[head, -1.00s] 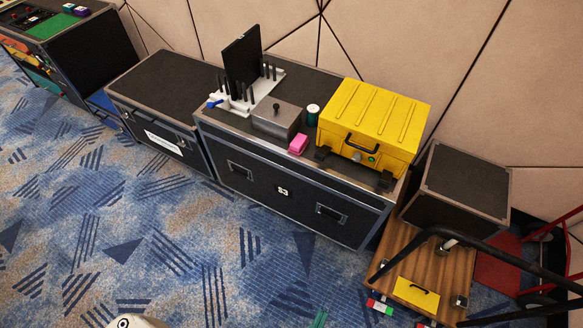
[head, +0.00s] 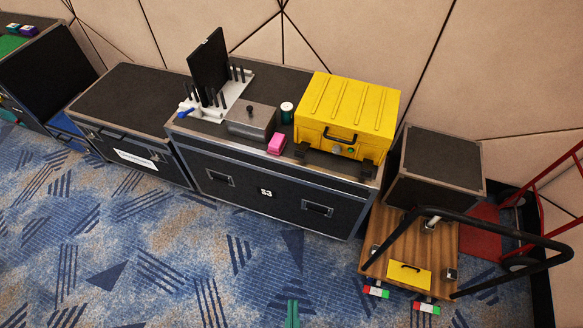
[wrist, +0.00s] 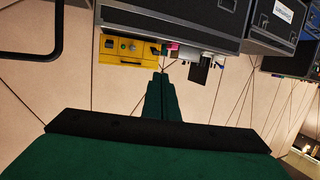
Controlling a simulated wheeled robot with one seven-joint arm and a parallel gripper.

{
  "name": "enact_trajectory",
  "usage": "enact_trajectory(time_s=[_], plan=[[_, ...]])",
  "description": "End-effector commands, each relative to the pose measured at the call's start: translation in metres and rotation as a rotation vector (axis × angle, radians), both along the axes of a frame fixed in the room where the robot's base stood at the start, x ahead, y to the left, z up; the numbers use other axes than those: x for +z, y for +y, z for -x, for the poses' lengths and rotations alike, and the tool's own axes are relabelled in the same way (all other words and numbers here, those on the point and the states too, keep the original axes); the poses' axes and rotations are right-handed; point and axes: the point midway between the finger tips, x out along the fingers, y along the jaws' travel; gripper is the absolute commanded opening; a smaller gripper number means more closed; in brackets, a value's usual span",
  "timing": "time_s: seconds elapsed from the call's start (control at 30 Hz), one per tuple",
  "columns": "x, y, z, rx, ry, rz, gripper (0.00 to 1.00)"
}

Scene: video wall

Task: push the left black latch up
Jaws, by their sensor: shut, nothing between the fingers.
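The yellow case (head: 346,112) stands on the right part of a long black flight case (head: 270,190). Its front has a black handle, a grey round part and a small green spot. The left black latch (head: 301,151) is a small dark block low at the case's front left corner; a similar right latch (head: 367,171) is at the other corner. Whether the left latch is up or down is too small to tell. My green gripper (head: 292,312) is at the bottom of the head view, well short of the cases. In the wrist view my gripper (wrist: 161,78) is shut and empty, with the yellow case (wrist: 118,50) upside down beyond it.
Beside the yellow case stand a pink block (head: 277,144), a dark green can (head: 287,113), a grey metal box (head: 251,121) and a white rack (head: 215,103). A wooden cart (head: 440,245) with a black handle bar stands at right. The carpet in front is clear.

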Motion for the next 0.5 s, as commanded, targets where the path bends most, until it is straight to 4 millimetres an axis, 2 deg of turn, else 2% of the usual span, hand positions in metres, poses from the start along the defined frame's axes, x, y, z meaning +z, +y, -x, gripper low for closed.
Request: enact_trajectory(time_s=[0.13,0.27,0.37,0.5], plan=[[-0.004,0.001,-0.003,-0.007,-0.010,-0.036,0.00],[-0.021,0.004,-0.016,-0.040,-0.052,-0.203,0.00],[-0.041,0.008,-0.035,-0.074,-0.104,-0.426,0.00],[-0.072,0.014,-0.069,-0.116,-0.183,-0.793,0.00]])
